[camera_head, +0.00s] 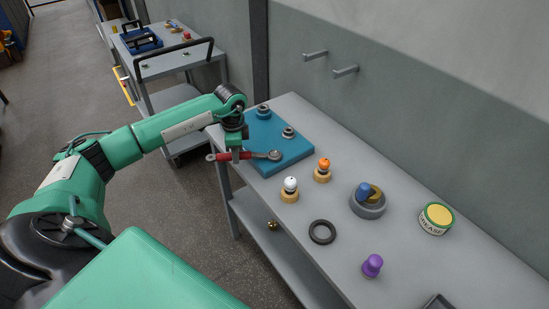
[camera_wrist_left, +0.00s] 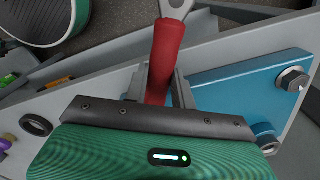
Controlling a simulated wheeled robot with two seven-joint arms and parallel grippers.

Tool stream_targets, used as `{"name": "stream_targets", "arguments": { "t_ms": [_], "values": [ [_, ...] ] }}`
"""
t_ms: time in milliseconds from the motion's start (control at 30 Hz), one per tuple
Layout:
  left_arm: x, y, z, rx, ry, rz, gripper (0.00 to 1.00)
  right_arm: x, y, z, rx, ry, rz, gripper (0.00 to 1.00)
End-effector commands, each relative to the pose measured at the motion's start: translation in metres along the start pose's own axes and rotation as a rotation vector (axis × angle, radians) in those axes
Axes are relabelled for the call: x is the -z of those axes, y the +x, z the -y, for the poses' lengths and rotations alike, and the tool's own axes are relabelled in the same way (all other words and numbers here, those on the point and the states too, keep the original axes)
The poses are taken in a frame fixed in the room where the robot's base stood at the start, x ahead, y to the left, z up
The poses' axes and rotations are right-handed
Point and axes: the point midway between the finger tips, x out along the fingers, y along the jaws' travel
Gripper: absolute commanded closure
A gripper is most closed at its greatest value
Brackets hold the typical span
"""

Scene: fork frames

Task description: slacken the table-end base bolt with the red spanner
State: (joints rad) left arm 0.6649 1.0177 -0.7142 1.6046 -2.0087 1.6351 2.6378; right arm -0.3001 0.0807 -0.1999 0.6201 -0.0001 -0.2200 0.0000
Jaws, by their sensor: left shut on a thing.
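The red spanner (camera_head: 222,157) lies roughly level over the near edge of the blue base plate (camera_head: 295,152). My left gripper (camera_head: 237,154) is shut on its handle, which also shows between the fingers in the left wrist view (camera_wrist_left: 167,55). The spanner's ring head (camera_head: 274,155) is at the plate's near-side bolt position; whether it is fully seated around a bolt I cannot tell. Two other bolts stand on the plate, one at the far corner (camera_head: 263,110) and one at the wall side (camera_head: 288,132). My right gripper is not in view.
On the grey table (camera_head: 400,270) stand white-topped (camera_head: 290,185) and orange-topped (camera_head: 323,165) knobs, a grey dish (camera_head: 368,207), a dark ring (camera_head: 322,232), a purple knob (camera_head: 372,265) and a grease tin (camera_head: 436,219). A trolley (camera_head: 165,62) stands behind, and a wall runs along the right.

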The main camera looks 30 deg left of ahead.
Motion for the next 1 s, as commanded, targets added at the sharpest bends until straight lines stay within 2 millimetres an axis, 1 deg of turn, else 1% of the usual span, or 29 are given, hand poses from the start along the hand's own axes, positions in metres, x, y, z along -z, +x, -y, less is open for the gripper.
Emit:
{"name": "stream_targets", "arguments": {
  "t_ms": [267,600,1000],
  "values": [
    [0.0003,-0.0009,-0.0002,0.0,0.0,-0.001,1.0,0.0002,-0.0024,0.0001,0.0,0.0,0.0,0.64],
    [0.0001,-0.0073,-0.0002,0.0,-0.001,-0.001,1.0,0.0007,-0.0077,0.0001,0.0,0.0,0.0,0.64],
    [0.0001,-0.0074,-0.0001,0.001,-0.001,-0.001,1.0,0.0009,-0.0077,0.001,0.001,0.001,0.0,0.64]
  ]
}}
